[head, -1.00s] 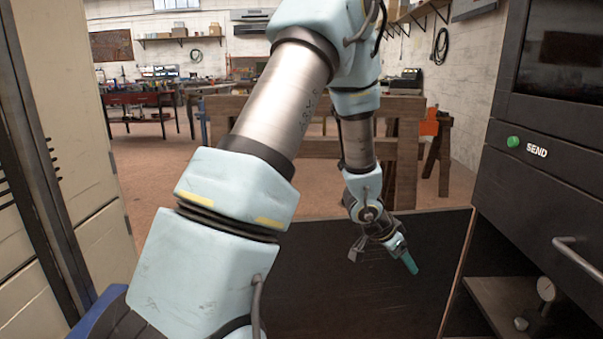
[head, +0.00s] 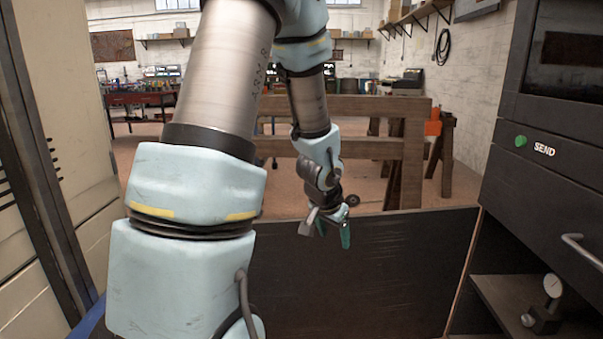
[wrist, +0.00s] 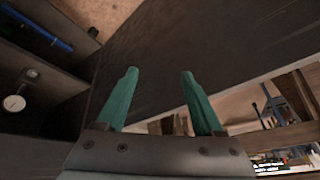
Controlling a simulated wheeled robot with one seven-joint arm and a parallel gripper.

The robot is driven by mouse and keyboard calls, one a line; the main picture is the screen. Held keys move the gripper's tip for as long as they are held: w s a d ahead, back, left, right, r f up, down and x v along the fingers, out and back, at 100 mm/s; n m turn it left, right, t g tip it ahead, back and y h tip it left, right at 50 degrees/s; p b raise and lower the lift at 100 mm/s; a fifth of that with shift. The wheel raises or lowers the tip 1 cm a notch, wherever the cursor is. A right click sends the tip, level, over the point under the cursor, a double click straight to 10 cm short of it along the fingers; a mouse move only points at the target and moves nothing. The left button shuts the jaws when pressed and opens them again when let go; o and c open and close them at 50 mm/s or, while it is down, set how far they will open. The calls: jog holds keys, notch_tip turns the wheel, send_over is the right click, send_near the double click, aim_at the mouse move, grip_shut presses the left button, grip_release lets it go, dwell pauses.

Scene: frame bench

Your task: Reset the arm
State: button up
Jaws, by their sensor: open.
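My arm reaches forward from the lower left of the head view and bends down past the middle. My gripper (head: 334,230) hangs in front of the upper edge of a dark panel (head: 365,270) and points down. In the wrist view its two green fingers (wrist: 158,92) stand apart with nothing between them. The dark panel fills much of the wrist view beyond the fingers (wrist: 200,45). I cannot tell how far the fingertips are from it.
A dark cabinet with a green SEND button (head: 521,141) and a handle (head: 584,250) stands at the right. A dial gauge (head: 552,286) sits on the shelf below. A pale cabinet (head: 70,130) stands close on the left. A wooden frame (head: 375,105) stands behind the panel.

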jog(key=s+a+r+n+g+y, duration=0.1)
jog(key=s+a+r+n, duration=0.2)
jog(key=s+a, duration=0.3)
jog(key=s+a+r+n+g+y, duration=0.1)
jog(key=s+a+r+n+g, duration=0.1)
jog(key=s+a, duration=0.4)
jog(key=a+r+n, duration=0.1)
jog(key=a+n, duration=0.1)
jog(key=shift+s+a+p, duration=0.3)
jog(key=shift+s+p, duration=0.05)
jog(key=shift+s, duration=0.05)
jog(key=r+p, duration=1.4)
jog(key=shift+w+d+r, duration=0.1)
jog(key=shift+w, duration=0.1)
